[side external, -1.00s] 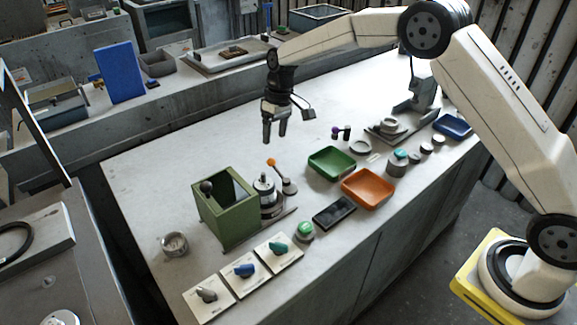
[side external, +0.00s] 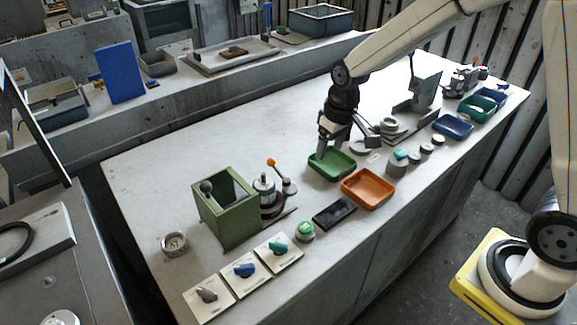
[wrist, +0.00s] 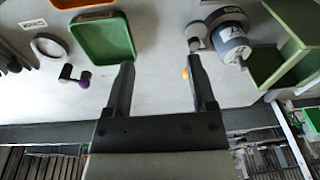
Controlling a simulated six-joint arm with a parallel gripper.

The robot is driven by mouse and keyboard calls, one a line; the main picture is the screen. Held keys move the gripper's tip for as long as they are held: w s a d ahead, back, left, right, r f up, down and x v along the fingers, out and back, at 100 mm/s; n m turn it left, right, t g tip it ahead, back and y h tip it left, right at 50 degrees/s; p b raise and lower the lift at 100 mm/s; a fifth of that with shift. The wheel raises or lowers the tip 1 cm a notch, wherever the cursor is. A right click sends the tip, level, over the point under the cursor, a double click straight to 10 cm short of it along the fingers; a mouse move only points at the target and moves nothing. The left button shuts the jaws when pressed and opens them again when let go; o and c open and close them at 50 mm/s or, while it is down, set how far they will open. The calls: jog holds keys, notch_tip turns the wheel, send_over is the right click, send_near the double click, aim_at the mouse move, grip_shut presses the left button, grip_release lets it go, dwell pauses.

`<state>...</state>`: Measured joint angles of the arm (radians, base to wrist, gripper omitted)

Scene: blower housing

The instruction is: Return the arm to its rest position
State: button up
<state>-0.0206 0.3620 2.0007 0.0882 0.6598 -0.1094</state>
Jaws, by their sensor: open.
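My gripper (side external: 326,146) hangs from the arm with its fingers pointing down, above the middle of the table (side external: 215,135). In the side view its fingers overlap the back left of the green tray (side external: 341,168); their height above it is hard to judge. In the wrist view the two fingers (wrist: 160,72) are wide apart with nothing between them. There the green tray (wrist: 104,40) lies beyond the left finger, and the lever's orange knob (wrist: 186,73) shows beside the right finger.
A green box (side external: 228,212), a lever unit with an orange knob (side external: 271,162) and several switch plates (side external: 245,272) stand at the left. An orange tray (side external: 367,188), a blue tray (side external: 453,126) and small round parts lie at the right. The table's back left is bare.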

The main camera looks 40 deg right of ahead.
jog(key=s+d+f+t, duration=0.1)
jog(key=s, duration=1.3)
jog(key=shift+d+f+m+h, duration=0.2)
jog(key=shift+d+m+h, duration=0.1)
jog(key=shift+d+m, duration=0.1)
